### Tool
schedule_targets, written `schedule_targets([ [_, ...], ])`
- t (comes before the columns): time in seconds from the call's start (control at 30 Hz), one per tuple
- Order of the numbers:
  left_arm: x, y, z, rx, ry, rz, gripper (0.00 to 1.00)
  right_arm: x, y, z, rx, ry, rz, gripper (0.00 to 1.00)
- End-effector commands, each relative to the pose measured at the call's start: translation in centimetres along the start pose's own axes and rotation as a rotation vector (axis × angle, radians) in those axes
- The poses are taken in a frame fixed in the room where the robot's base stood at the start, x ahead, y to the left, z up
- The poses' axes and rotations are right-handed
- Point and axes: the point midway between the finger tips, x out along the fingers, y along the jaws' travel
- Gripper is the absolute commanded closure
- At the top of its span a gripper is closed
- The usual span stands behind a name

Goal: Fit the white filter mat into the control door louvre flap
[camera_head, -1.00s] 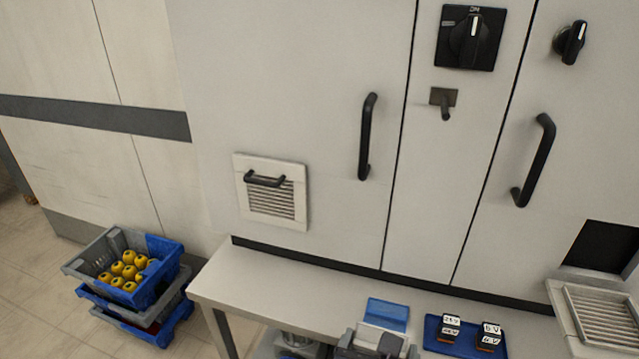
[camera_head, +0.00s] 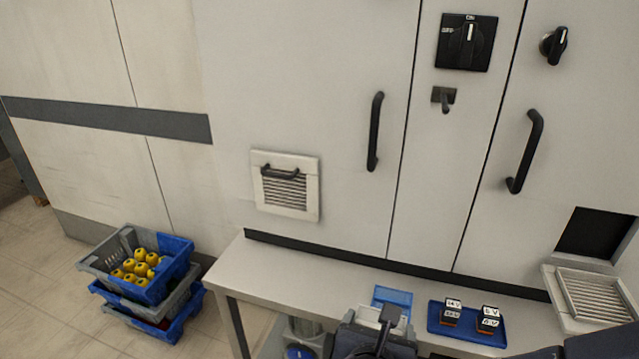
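A cream louvre flap (camera_head: 594,298) at the far right hangs folded down, its slatted face upward, below a dark square opening (camera_head: 597,233) in the cabinet. A second louvre panel (camera_head: 286,207) with a black handle sits closed on the left door. I cannot tell from labels which is the control door's. No white filter mat can be clearly made out; a pale patch (camera_head: 396,325) shows behind dark parts at the bottom centre, too hidden to identify.
A bench (camera_head: 290,268) runs below the cabinet, its left top bare. A blue tray (camera_head: 436,322) holds two labelled dark blocks, beside a blue item (camera_head: 392,297). Stacked crates (camera_head: 178,262) with yellow objects stand on the floor left. Black door handles (camera_head: 375,132) stick out.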

Motion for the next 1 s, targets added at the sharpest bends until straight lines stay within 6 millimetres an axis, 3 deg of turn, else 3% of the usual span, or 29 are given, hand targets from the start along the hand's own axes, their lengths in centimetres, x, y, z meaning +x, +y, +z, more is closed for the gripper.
schedule_targets([
  [0.4,0.0,0.0,0.0,0.0,0.0,0.0,0.81,10.8,-2.3,2.7,-0.001,0.0,-0.003,0.39],
  [0.73,0.0,0.0,0.0,0.0,0.0,0.0,0.81,16.8,-6.1,3.0,-0.029,0.01,-0.008,0.39],
  [0.8,-1.6,0.7,-0.8,0.0,-0.001,0.0,0.81,15.7,-5.7,4.9,-0.032,0.006,0.001,0.39],
  [1.0,-4.4,2.0,-2.2,0.0,0.0,0.0,0.81,14.1,-5.6,7.8,-0.033,0.006,-0.001,0.39],
])
